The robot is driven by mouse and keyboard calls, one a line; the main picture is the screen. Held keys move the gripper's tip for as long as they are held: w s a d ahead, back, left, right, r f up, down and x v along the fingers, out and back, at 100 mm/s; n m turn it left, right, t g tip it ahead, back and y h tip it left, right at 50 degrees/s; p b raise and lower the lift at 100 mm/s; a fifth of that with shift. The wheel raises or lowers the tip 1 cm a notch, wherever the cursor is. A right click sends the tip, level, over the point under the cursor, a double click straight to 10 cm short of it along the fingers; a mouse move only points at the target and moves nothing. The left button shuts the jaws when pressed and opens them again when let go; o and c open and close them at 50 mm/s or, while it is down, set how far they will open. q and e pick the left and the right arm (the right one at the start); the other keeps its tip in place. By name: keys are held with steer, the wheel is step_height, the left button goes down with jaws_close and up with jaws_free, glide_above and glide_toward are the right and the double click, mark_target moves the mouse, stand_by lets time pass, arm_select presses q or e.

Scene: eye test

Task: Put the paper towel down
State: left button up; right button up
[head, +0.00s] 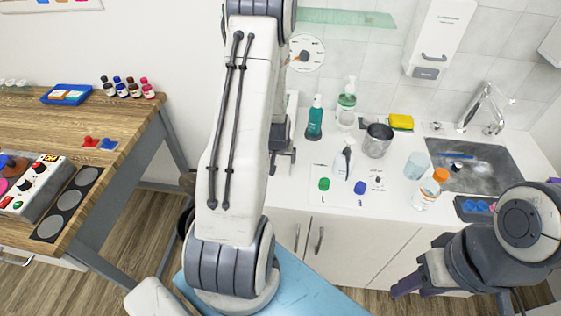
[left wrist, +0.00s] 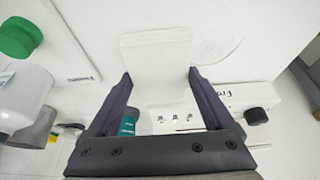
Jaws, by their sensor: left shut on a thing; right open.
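The paper towel (left wrist: 157,55) is a white folded sheet in the left wrist view. My left gripper (left wrist: 160,80) is shut on it, with one dark finger at each side. In the head view my left arm hides the towel and most of that gripper. I cannot tell whether the towel touches the white surface behind it. My right gripper (head: 425,288) is open and empty at the lower right of the head view, in front of the counter's cabinets.
The white counter (head: 395,180) holds a teal bottle (head: 314,120), a clear pump bottle (head: 346,105), a metal cup (head: 377,140), a yellow sponge (head: 401,122) and an orange-capped bottle (head: 430,190). A sink (head: 480,175) is at right. A wooden table (head: 120,125) stands at left.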

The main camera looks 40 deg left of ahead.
arm_select(q)
steer(key=shift+f, duration=1)
steer(key=shift+f, duration=0.1)
steer(key=shift+f, duration=0.15)
steer(key=o, duration=1.2)
steer(key=shift+r, duration=0.25)
steer(key=shift+r, duration=0.2)
steer(key=v, duration=1.1)
steer(key=shift+s+d+r, duration=0.15)
steer(key=shift+d+r, duration=0.05)
steer(key=shift+r, duration=0.05)
